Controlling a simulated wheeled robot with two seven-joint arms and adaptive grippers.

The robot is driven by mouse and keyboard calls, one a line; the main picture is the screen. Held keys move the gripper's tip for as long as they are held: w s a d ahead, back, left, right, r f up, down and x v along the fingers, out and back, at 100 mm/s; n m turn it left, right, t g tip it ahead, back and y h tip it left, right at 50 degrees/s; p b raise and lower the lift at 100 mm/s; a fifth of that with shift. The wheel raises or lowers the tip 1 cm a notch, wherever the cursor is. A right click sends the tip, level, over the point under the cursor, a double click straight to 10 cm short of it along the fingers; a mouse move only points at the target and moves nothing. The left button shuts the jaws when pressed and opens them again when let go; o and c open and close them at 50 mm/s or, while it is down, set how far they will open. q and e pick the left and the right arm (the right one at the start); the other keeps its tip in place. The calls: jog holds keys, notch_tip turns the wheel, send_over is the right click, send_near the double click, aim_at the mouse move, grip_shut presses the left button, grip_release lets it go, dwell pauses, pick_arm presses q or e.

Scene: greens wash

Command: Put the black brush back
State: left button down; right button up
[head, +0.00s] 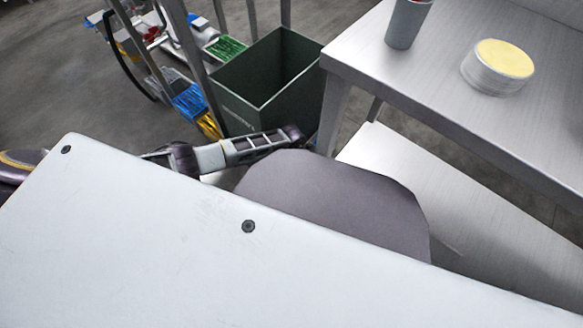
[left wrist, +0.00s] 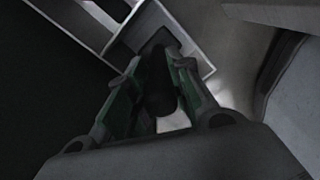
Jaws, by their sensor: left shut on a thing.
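In the left wrist view my left gripper (left wrist: 158,72) is shut on a dark, elongated thing (left wrist: 160,92) between its green-lined fingers. It looks like the black brush, but the picture is too dark to show bristles. The fingertips are over or just inside a pale-walled open compartment (left wrist: 205,70); whether the brush touches its floor cannot be told. In the head view my left arm reaches from the left toward the dark green bin, and its fingers cannot be made out there. No black brush is clear in the head view. My right gripper is not in view.
The dark green bin (head: 245,104) stands beside a steel table (head: 440,75) that holds a grey cup (head: 406,25) and a round yellow-topped container (head: 498,67). Green (head: 226,48) and blue (head: 191,101) brushes sit in holders by rack posts. A lower steel shelf (head: 400,170) looks bare.

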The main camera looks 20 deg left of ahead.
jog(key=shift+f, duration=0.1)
pick_arm(q)
jog(key=c, duration=1.2)
grip_release()
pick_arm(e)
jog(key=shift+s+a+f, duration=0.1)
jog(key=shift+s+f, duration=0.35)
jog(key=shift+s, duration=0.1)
pick_arm(q)
jog(key=shift+r, duration=1.3)
jog(key=shift+w+r, duration=0.1)
jog(key=shift+r, duration=2.25)
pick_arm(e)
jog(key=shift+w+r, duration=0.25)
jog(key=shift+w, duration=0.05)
pick_arm(q)
jog(key=shift+r, duration=0.3)
jog(key=shift+w+a+r, duration=0.1)
jog(key=shift+w, duration=0.05)
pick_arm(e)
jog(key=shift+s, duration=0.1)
